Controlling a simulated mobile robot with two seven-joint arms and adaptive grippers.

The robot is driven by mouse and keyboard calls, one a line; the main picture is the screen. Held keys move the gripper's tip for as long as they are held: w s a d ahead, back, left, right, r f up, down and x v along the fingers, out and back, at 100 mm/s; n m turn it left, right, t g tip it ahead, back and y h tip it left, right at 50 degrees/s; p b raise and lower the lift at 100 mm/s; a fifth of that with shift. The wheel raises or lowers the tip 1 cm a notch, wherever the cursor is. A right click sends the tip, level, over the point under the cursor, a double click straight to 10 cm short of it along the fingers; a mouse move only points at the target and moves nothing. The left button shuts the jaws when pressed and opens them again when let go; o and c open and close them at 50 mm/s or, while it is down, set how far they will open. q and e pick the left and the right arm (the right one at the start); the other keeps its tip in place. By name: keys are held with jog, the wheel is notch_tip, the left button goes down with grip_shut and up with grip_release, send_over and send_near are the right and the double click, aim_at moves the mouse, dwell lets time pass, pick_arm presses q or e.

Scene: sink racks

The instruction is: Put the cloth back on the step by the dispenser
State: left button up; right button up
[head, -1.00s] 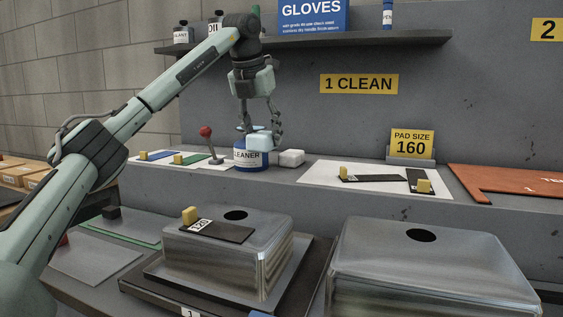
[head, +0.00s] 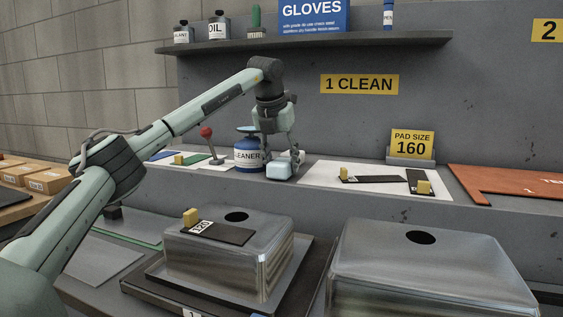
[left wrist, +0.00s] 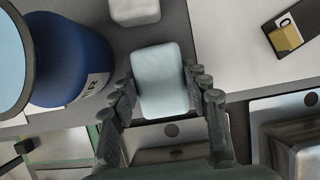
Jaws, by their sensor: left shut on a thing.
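My left gripper (head: 279,150) points down and is shut on the pale blue folded cloth (head: 280,170). In the left wrist view the cloth (left wrist: 160,80) sits between both fingers (left wrist: 158,92). The cloth is low at the grey step (head: 340,206), just right of the blue dispenser (head: 249,160) labelled CLEANER. I cannot tell whether the cloth touches the step. The dispenser (left wrist: 70,65) stands left of the cloth in the left wrist view, with a gap between. My right gripper is not in view.
A white block (left wrist: 135,10) lies just behind the cloth. A red-knobbed lever (head: 208,140) stands left of the dispenser. A white sheet (head: 325,175) with black pads (head: 372,179) lies to the right. Metal sink bowls (head: 265,260) sit lower in front.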

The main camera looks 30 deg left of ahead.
pick_arm(q)
jog(key=shift+f, duration=0.2)
jog(key=o, duration=1.1)
jog(key=shift+o, duration=0.2)
jog(key=shift+r, duration=0.1)
jog(key=v, duration=1.2)
